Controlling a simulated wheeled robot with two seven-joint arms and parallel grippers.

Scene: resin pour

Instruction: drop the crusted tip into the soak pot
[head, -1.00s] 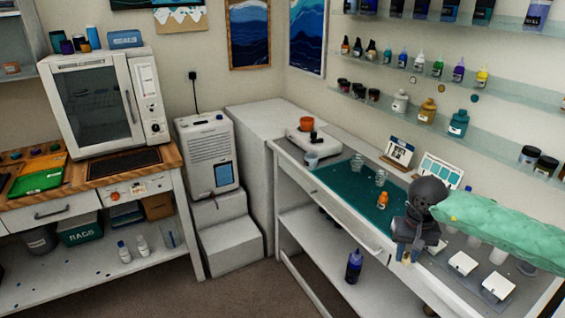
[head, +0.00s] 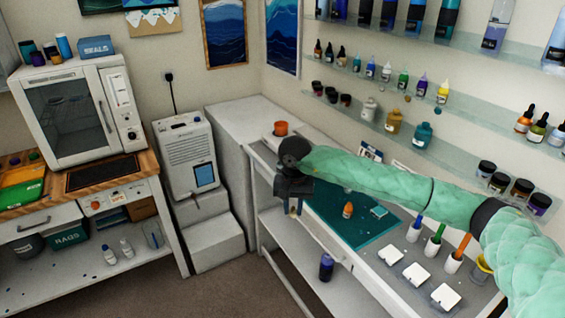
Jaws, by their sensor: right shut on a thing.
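My right gripper (head: 293,207) points down near the bench's front edge, beyond the left end of the teal mat (head: 335,222). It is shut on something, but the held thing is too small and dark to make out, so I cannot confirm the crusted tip. An orange cup (head: 281,128) stands at the far end of the bench, behind the gripper. A jar with a yellow rim (head: 481,268) stands at the near right, partly behind my arm. I cannot tell which container is the soak pot. My left gripper is not in view.
An orange bottle (head: 348,210) stands on the mat. White cups (head: 433,246) holding coloured sticks and several white square pieces (head: 416,274) are at the right. Glass shelves (head: 440,113) with bottles run above. My right arm hides much of the bench's back.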

